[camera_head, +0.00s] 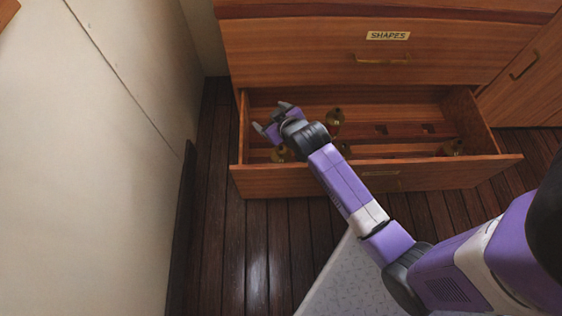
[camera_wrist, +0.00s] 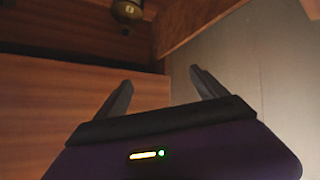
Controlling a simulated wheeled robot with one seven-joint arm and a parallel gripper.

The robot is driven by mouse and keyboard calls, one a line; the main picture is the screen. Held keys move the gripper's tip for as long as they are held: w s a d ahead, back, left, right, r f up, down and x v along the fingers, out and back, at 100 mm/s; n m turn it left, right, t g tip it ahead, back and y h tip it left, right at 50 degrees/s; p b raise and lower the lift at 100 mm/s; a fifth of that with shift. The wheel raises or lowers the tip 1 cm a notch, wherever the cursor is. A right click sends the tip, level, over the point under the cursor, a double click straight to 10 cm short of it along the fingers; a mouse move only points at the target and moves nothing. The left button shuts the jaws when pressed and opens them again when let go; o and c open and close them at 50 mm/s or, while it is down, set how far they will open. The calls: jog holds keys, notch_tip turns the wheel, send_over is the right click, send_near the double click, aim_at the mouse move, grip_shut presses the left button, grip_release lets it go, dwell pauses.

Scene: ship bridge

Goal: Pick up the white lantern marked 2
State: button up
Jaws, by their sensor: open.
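My gripper (camera_head: 272,116) is over the left end of the open lower drawer (camera_head: 300,180) in the head view. Its fingers are apart with nothing between them, also in the wrist view (camera_wrist: 160,90). Another is mostly hidden by my arm. One brass lantern (camera_wrist: 127,9) is cut off at the top of the wrist view. I see no white body and no number 2 on any of them.
A closed drawer labelled SHAPES (camera_head: 388,36) sits above the open one. A closed cabinet door (camera_head: 530,75) is at the right. A pale wall (camera_head: 110,150) stands close on the left, with dark plank floor (camera_head: 225,220) between. Dark square recesses show in the drawer floor.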

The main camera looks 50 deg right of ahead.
aim_at(282, 148)
jog(key=w+d+f+g+y, duration=0.2)
jog(key=d+f+g, duration=0.1)
jog(key=f+g, duration=0.3)
jog(key=s+a+f+g, duration=0.1)
jog(key=s, duration=0.1)
jog(key=s+a+f+g+y, duration=0.1)
jog(key=s, duration=0.1)
jog(key=s+a+f+g+y, duration=0.1)
jog(key=s, duration=0.1)
jog(key=shift+s+a+f+n+g, duration=0.1)
jog(key=shift+a+f+n+g, duration=0.05)
jog(key=shift+f+n+g, duration=0.2)
jog(key=f, duration=0.1)
jog(key=f+b, duration=0.1)
jog(key=shift+s+a+f+y, duration=0.15)
jog(key=shift+s+f+y, duration=0.15)
jog(key=shift+w+f+b, duration=0.2)
jog(key=shift+f+b, duration=1.45)
jog(key=shift+f, duration=1.05)
jog(key=shift+c, duration=0.4)
jog(key=shift+r, duration=0.1)
grip_shut()
